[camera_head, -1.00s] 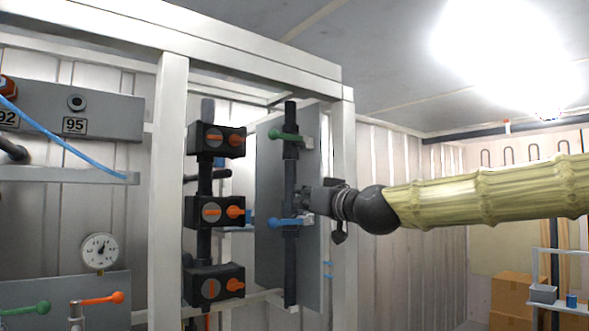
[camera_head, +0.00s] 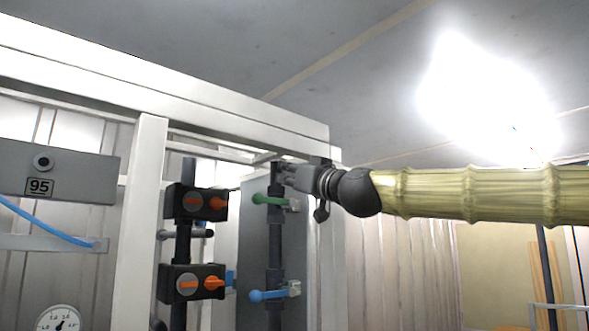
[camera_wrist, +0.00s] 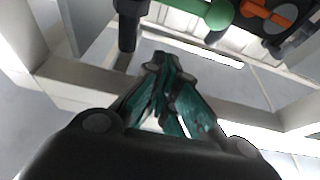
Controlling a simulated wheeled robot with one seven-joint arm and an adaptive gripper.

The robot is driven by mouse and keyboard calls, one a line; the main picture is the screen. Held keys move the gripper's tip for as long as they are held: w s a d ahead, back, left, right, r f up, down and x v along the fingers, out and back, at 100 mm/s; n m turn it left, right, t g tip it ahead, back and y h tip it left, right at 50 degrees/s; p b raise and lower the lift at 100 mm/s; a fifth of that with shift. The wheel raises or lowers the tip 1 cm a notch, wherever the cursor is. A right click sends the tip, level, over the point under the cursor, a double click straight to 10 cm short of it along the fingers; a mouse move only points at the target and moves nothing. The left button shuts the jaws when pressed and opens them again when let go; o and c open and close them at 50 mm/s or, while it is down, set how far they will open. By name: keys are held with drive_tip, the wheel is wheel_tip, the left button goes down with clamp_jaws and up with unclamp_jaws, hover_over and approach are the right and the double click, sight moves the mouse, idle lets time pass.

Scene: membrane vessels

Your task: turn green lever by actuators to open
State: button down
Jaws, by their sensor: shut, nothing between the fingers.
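The green lever (camera_head: 268,200) sits on a dark vertical pipe in front of a grey panel, its ball end pointing left. Its green ball (camera_wrist: 218,14) also shows at the top of the wrist view. Two black actuators (camera_head: 178,214) with orange handles stand on a pipe to the left of the lever. My gripper (camera_head: 282,173) is just above the green lever, near the pipe's top, apart from the lever as far as I can tell. Its teal-padded fingers (camera_wrist: 163,62) are closed together and empty in the wrist view.
A blue lever (camera_head: 268,295) is lower on the same pipe. A white frame post (camera_head: 146,220) and the top beam (camera_head: 230,112) surround the pipes, with the beam close to my gripper. A plate marked 95 (camera_head: 80,170) and a gauge (camera_head: 60,320) are at left.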

sight(275, 201)
drive_tip(key=w+a+f+p, duration=0.2)
drive_tip(key=p, duration=0.1)
drive_tip(key=shift+w+a+f, duration=0.15)
drive_tip(key=shift+w+f, duration=0.2)
drive_tip(key=shift+f, duration=0.05)
idle(0.4)
drive_tip(key=shift+f, duration=0.1)
drive_tip(key=shift+f+n+b, duration=0.1)
drive_tip(key=shift+n+b, duration=0.25)
drive_tip(key=shift+n, duration=0.05)
